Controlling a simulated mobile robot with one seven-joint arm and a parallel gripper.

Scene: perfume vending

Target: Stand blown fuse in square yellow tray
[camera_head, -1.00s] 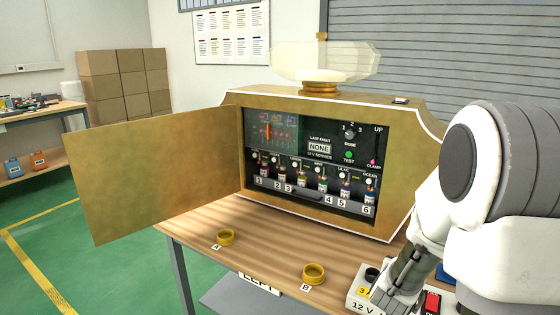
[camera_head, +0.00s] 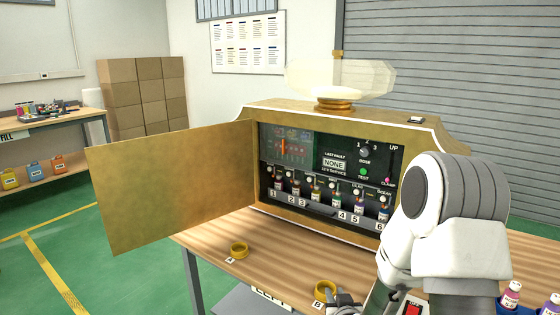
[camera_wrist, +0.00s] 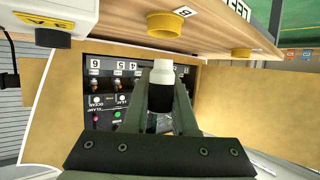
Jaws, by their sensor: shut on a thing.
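In the wrist view my gripper (camera_wrist: 162,88) is shut on a small upright cylinder with a white end and a dark body, which I take as the fuse (camera_wrist: 163,72). Its marks are too small to read. In the head view my gripper (camera_head: 345,299) is beside the yellow ring-shaped holder B (camera_head: 325,289) at the table's front; the fuse is not clear there. Holder B also shows in the wrist view (camera_wrist: 166,25), apart from the fuse. A second yellow ring, A (camera_head: 239,250), stands to its left. Both look round and empty; I see no square yellow tray.
The gold machine (camera_head: 250,125) stands behind with its door (camera_head: 170,190) swung open to the left and numbered bottles inside. A box with a dark socket (camera_wrist: 51,38) shows in the wrist view. The wooden table (camera_head: 280,245) is clear between the rings and machine.

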